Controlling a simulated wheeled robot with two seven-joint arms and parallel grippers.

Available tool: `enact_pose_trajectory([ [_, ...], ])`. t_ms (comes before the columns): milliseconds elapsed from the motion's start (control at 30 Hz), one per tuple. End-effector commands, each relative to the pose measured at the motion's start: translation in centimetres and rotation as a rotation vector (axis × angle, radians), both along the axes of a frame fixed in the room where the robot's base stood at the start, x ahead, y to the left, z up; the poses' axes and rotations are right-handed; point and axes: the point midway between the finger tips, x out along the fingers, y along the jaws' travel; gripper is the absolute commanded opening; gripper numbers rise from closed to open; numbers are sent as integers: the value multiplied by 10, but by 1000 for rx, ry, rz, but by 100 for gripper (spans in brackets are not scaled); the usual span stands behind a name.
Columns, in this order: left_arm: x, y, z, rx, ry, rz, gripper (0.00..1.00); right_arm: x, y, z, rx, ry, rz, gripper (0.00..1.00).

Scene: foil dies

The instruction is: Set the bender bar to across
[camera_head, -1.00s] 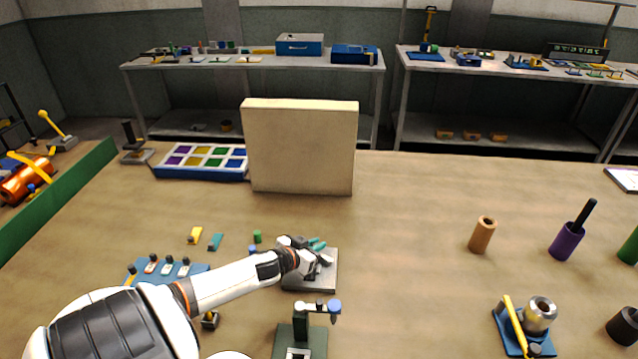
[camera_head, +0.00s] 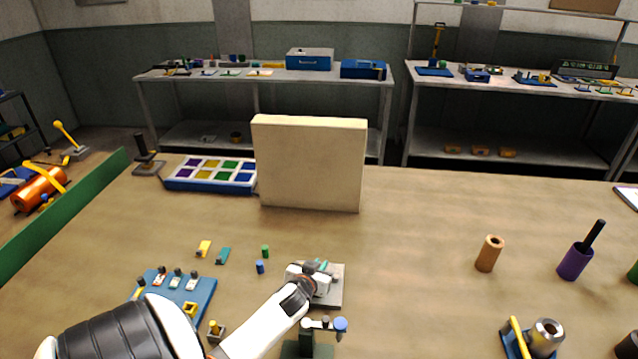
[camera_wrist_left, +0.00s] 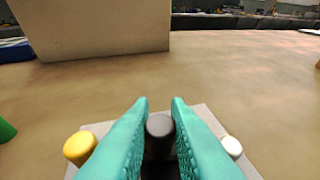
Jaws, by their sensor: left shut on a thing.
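The bender appears to be the grey plate (camera_head: 335,294) on the table, right of the blue peg board. In the left wrist view, the plate (camera_wrist_left: 204,111) carries a yellow peg (camera_wrist_left: 80,147) at left, a white peg (camera_wrist_left: 232,147) at right and a dark round knob (camera_wrist_left: 160,126) in the middle. My left gripper (camera_head: 321,266) is over the plate. Its teal fingers (camera_wrist_left: 160,104) are shut on the knob, one on each side. The bar under the knob is hidden by the fingers, so I cannot tell its direction. My right gripper is not in view.
A beige upright block (camera_head: 310,163) stands behind the plate. A green stand with a blue knob (camera_head: 340,325) is just in front. A blue board (camera_head: 203,300) and small coloured pieces lie left. A tan cylinder (camera_head: 489,254) stands right, with clear table between.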

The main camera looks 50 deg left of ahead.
Motion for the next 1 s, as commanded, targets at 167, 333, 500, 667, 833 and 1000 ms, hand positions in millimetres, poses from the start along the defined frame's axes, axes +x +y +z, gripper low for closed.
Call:
enact_pose_trajectory([
  [167, 1, 1, 2, 3, -5, 0, 17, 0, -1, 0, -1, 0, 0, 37],
  [333, 1, 1, 2, 1, -4, -1, 35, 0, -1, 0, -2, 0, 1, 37],
  [500, 1, 0, 1, 1, -3, -1, 35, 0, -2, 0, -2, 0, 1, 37],
  [667, -5, -3, 3, 1, -3, -2, 35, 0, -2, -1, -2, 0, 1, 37],
  [833, -26, -13, 11, -1, -4, -2, 35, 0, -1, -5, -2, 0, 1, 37],
  [1000, -48, -23, 22, 1, -3, -2, 35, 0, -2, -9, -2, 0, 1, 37],
])
